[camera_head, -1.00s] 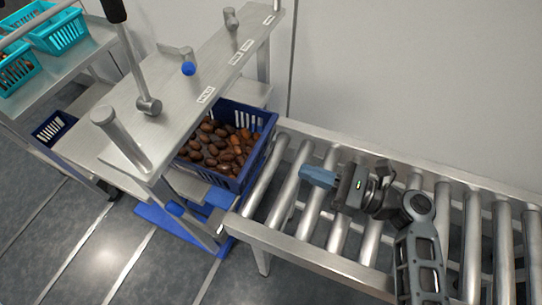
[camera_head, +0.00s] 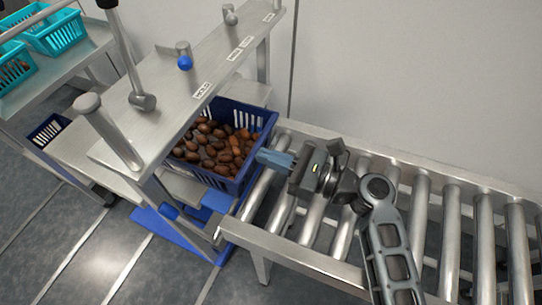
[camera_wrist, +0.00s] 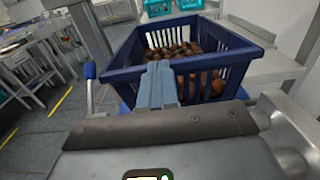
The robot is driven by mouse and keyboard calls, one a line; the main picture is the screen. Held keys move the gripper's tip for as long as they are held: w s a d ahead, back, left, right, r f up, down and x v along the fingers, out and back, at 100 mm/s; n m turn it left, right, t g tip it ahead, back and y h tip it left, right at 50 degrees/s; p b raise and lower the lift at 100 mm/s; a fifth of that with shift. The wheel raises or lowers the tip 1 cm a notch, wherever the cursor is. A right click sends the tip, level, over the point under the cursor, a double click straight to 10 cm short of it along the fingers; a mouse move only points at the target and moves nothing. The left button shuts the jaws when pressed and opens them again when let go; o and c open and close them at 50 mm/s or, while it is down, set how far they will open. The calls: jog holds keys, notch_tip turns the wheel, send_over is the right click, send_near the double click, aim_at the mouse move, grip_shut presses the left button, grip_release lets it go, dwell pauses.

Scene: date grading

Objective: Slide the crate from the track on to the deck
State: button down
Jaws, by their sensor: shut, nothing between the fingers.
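A dark blue slatted crate (camera_head: 243,128) full of brown dates (camera_head: 213,143) sits at the left end of the roller track (camera_head: 325,210), partly under the metal frame's top plate. It also shows in the wrist view (camera_wrist: 222,92), with its near wall facing me. My gripper (camera_head: 262,157) is shut and empty, with its blue-grey fingertips pointing left at the crate's near wall. In the wrist view my fingertips (camera_wrist: 157,68) overlap the crate's near rim; I cannot tell if they touch it. The deck beneath the crate is mostly hidden.
A metal frame (camera_head: 185,85) with labels, a lever (camera_head: 124,50) and a blue knob (camera_head: 185,62) stands over the crate. Teal crates (camera_head: 60,36) stand on a shelf at far left. The rollers right of my arm are empty. A wall runs behind the track.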

jog(key=b, duration=0.3)
send_over(197, 147)
